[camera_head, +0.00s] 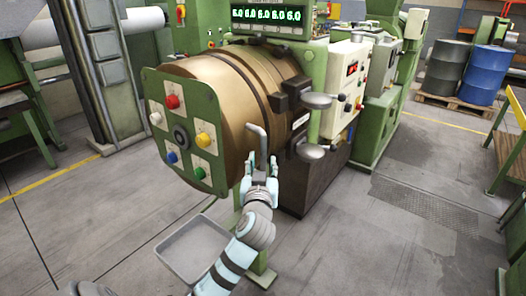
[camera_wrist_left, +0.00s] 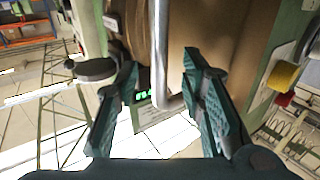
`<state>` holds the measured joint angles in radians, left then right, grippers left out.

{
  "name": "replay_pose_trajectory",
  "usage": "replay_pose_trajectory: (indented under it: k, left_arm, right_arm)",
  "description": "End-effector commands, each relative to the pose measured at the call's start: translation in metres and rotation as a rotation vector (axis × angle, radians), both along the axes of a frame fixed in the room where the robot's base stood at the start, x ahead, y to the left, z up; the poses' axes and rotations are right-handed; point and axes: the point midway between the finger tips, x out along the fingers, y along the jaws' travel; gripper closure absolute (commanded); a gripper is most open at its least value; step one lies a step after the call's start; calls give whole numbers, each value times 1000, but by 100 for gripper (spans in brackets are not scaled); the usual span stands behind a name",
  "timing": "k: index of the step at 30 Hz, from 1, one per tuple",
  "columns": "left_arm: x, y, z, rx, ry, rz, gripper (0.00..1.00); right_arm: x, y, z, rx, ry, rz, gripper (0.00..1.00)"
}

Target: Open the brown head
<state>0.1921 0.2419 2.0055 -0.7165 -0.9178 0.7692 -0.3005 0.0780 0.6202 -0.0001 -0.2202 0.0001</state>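The brown head (camera_head: 222,88) is a large bronze-coloured cylinder on the green extruder, with a green button plate on its front. It appears closed against the brown ring behind it. A bent grey metal handle (camera_head: 256,138) sticks out from its side; in the left wrist view the handle (camera_wrist_left: 161,55) hangs down between the fingers. My left gripper (camera_head: 262,162) is at the handle's lower part. In the left wrist view its fingers (camera_wrist_left: 160,95) are spread, one on each side of the bar, with gaps showing. My right gripper is in neither view.
The green button plate (camera_head: 184,130) carries coloured knobs. Black hinge blocks (camera_head: 291,92) and round grey pads (camera_head: 316,101) sit right of the handle. A grey tray (camera_head: 194,249) is below the head. Open floor lies to the right; drums stand far back.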

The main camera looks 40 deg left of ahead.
Motion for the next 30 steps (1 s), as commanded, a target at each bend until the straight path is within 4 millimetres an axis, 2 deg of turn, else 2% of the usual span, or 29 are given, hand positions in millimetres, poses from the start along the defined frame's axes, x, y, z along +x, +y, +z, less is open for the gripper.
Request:
replay_pose_trajectory:
  k: [3,6,10,17,24,30]
  left_arm:
    - [22,16,1,0,2,1,64]
    - [34,24,0,-1,2,0,64]
    - [41,28,0,-1,2,-2,64]
    - [42,29,-1,-1,2,-2,64]
    - [42,29,-1,-1,2,-2,100]
    - [42,29,-1,-1,2,-2,100]
  right_arm:
    - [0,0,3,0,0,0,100]
    - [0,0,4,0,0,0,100]
    - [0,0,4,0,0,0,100]
    - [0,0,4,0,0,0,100]
    - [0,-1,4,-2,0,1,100]
    - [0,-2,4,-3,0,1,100]
